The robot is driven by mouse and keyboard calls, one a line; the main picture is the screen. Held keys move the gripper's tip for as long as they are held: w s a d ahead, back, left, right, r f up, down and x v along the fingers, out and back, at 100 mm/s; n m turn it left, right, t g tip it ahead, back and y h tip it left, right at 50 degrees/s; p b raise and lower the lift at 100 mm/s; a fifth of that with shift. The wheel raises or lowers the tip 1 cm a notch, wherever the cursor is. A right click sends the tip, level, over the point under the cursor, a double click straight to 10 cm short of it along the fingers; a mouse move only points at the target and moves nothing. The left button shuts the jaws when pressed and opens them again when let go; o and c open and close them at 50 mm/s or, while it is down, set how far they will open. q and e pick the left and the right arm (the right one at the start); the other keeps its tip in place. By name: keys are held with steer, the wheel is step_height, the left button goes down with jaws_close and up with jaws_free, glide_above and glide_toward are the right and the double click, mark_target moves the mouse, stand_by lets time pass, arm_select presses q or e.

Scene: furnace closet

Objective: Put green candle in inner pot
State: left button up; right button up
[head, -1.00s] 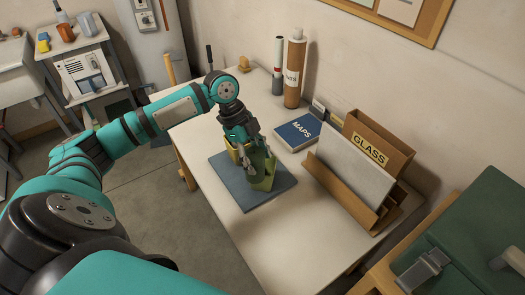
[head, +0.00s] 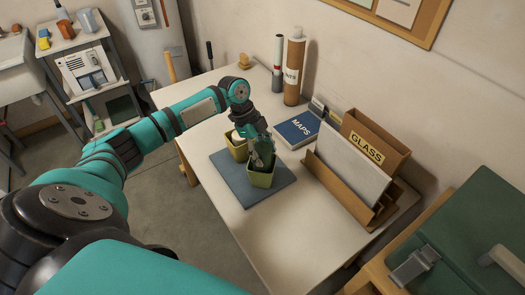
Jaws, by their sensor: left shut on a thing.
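Two small square olive-yellow pots stand on a dark blue-grey mat (head: 226,178) on the white table. One pot (head: 236,150) is at the back left, with something pale at its top, partly covered by my arm. The other pot (head: 262,180) is nearer the front right. My left gripper (head: 263,160) points down at the mouth of the front right pot, its fingertips at or inside the rim. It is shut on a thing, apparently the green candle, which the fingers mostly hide. I cannot tell whether it touches the pot's bottom. My right gripper is not in view.
A green case (head: 465,235) is at the lower right. The table front is clear.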

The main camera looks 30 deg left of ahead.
arm_select(q)
steer(key=shift+f, duration=0.6)
steer(key=o, duration=1.3)
steer(key=shift+o, duration=0.2)
steer(key=shift+r, duration=0.15)
steer(key=shift+r, duration=0.35)
steer(key=b+v, duration=0.2)
steer(key=v, duration=1)
steer(key=shift+r, duration=0.1)
